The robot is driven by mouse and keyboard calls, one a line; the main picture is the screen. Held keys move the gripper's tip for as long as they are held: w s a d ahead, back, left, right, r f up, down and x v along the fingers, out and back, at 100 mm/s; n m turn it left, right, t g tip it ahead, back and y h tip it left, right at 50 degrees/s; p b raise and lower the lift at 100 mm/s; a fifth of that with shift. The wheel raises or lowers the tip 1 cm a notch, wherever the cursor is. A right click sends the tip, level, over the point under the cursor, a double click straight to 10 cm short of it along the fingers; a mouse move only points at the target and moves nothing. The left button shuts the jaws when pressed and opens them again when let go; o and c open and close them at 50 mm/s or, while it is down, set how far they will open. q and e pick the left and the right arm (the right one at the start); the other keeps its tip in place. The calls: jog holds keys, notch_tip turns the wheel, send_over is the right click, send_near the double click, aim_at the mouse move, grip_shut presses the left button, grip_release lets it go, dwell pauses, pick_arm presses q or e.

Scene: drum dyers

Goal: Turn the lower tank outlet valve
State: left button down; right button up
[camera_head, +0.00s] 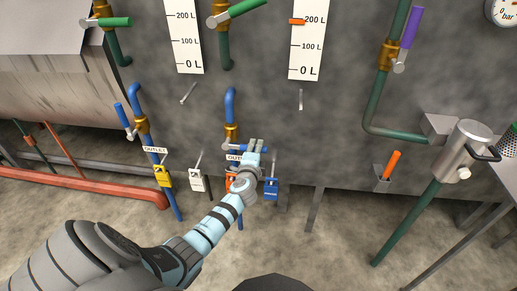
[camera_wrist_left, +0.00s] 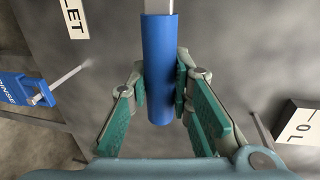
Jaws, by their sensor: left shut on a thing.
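The outlet valve with a brass body (camera_head: 232,132) sits on a blue pipe (camera_head: 230,105) at the middle of the head view. Its blue handle (camera_head: 231,146) lies roughly level, and an OUTLET label is just below, partly covered by my arm. My left gripper (camera_head: 255,145) is at the handle's right end. In the left wrist view, the blue handle (camera_wrist_left: 158,55) stands between the green finger pads of my left gripper (camera_wrist_left: 162,90), which is shut on it. My right gripper is not in view.
A second OUTLET valve (camera_head: 143,125) with a tilted blue handle is to the left. Green-handled and purple-handled valves are higher up.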

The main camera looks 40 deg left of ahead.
pick_arm(q)
jog(key=shift+f, duration=0.15)
jog(key=c, duration=1.4)
grip_release()
jog(key=shift+c, duration=0.2)
jog(key=v, duration=1.2)
